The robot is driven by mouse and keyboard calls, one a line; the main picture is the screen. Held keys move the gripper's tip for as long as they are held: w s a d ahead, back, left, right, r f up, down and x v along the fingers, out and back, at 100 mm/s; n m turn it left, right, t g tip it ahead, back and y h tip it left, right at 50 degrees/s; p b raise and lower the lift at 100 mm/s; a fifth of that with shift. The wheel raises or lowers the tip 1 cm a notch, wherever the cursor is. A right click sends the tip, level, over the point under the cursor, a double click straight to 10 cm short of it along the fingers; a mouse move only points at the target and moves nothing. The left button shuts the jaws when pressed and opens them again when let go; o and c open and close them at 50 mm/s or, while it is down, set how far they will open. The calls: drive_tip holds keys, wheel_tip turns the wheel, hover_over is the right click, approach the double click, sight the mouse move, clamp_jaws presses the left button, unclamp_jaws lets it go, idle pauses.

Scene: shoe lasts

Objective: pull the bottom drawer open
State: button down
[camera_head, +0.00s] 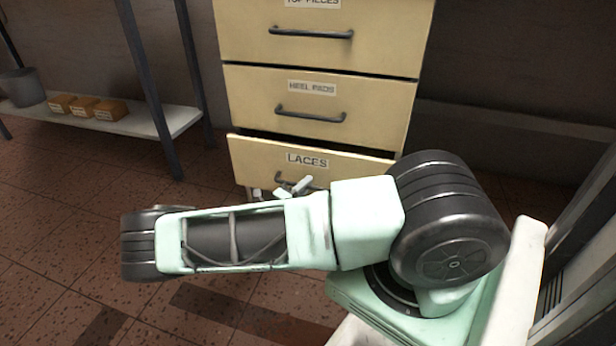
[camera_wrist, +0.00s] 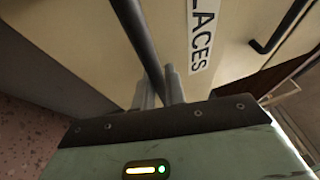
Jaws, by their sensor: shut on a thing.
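The bottom drawer (camera_head: 257,153), cream and labelled "LACES", sits lowest in the cabinet and stands out a little from the drawers above, with a dark gap along its top edge. Its dark bar handle (camera_head: 281,179) is partly hidden by my arm in the head view. In the wrist view the handle (camera_wrist: 138,38) runs down between the fingers of my gripper (camera_wrist: 162,88), which is shut on it. The "LACES" label (camera_wrist: 203,35) is beside the handle there. The drawer's lower part is hidden behind my arm in the head view.
A low shelf (camera_head: 150,122) at left holds small boxes (camera_head: 84,106) and a grey bucket (camera_head: 22,88). The tiled floor (camera_head: 60,230) at left is clear.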

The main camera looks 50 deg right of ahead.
drive_tip(key=s+a+p, duration=0.1)
drive_tip(key=s+a, duration=0.3)
drive_tip(key=a, duration=0.5)
drive_tip(key=s+a+p, duration=0.1)
drive_tip(key=s+a, duration=0.2)
drive_tip(key=a, duration=0.7)
drive_tip(key=s+a+p, duration=0.1)
drive_tip(key=s+a, duration=0.3)
drive_tip(key=a, duration=0.5)
drive_tip(key=shift+s+a+p, duration=0.25)
drive_tip(key=shift+s+p, duration=0.1)
drive_tip(key=c, duration=1.7)
unclamp_jaws()
drive_tip(key=a+f, duration=0.1)
drive_tip(key=a, duration=0.4)
drive_tip(key=a+f, duration=0.1)
drive_tip(key=a, duration=0.5)
drive_tip(key=a+f, duration=0.1)
drive_tip(key=a, duration=0.5)
drive_tip(key=shift+w, duration=0.1)
